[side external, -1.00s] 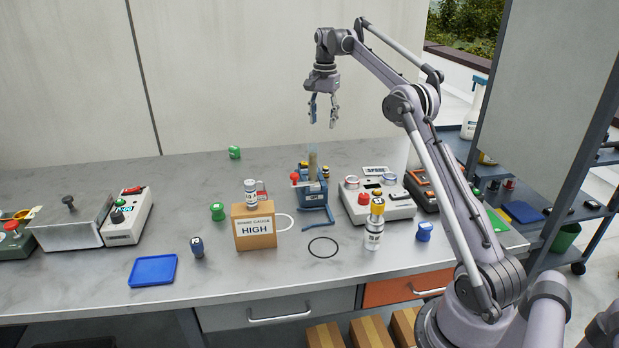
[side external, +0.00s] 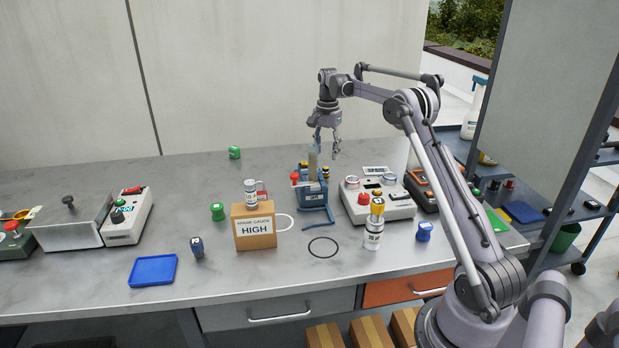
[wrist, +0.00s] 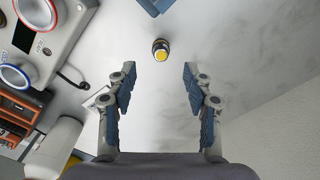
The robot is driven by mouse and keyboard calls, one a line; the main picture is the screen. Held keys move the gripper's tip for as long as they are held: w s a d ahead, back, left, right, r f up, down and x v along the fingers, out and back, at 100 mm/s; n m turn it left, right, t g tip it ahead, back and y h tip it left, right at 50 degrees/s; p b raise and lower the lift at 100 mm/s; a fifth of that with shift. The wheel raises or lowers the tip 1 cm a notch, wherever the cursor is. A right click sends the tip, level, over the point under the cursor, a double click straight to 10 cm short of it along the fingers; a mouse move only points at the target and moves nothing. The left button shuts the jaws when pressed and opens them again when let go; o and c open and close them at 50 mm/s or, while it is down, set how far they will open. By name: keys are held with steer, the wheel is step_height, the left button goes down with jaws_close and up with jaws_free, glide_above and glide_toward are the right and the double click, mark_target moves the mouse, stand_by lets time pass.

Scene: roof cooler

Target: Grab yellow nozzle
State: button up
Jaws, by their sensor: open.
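A small nozzle (wrist: 161,51) with a yellow top and a dark body stands on the bench in the wrist view, a little above the midpoint between my fingertips. In the side external view, small yellow tops (side external: 325,171) show behind the blue vise, partly hidden by it. I cannot tell for certain which one is the nozzle. My gripper (side external: 326,146) hangs pointing down above and behind the vise. In the wrist view my gripper (wrist: 160,72) is open and empty, with its fingers wide apart and not touching the nozzle.
The blue vise (side external: 312,194) stands close to the nozzle. A grey device (side external: 385,210) with coloured rings is to its right. The wall (side external: 270,80) is behind. The bench beside the nozzle looks clear in the wrist view.

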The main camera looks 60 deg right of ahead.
mark_target(326, 167)
steer(key=shift+w+f, duration=0.1)
steer(key=shift+f, duration=3.5)
jaws_close()
